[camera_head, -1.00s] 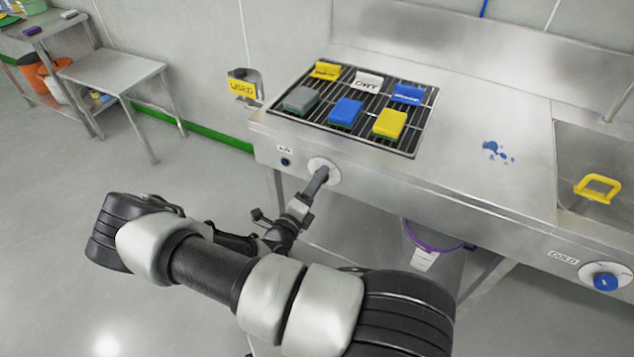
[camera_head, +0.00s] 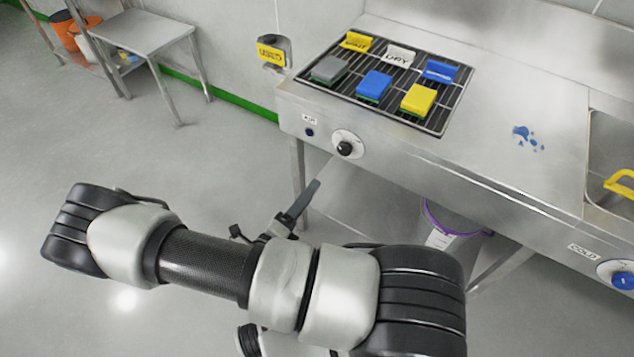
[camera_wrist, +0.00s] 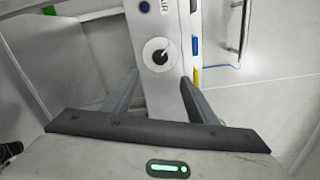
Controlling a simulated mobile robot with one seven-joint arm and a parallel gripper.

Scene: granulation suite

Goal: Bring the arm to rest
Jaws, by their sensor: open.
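My gripper (camera_head: 302,200) is in front of the steel counter, below the black AIR knob (camera_head: 347,146); in the head view one finger shows and my arm covers part of the hand. In the wrist view my gripper (camera_wrist: 150,92) has its two fingers spread wide with nothing between them. The AIR knob (camera_wrist: 160,50) shows beyond the fingers, apart from them. My arm lies bent across the lower part of the head view.
The counter (camera_head: 500,150) carries a drain grille (camera_head: 440,118) with several sponges and signs, and a blue spill (camera_head: 527,138). A bucket with a purple rim (camera_head: 455,230) stands below. A small steel table (camera_head: 140,35) stands at the back left. Open floor lies left.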

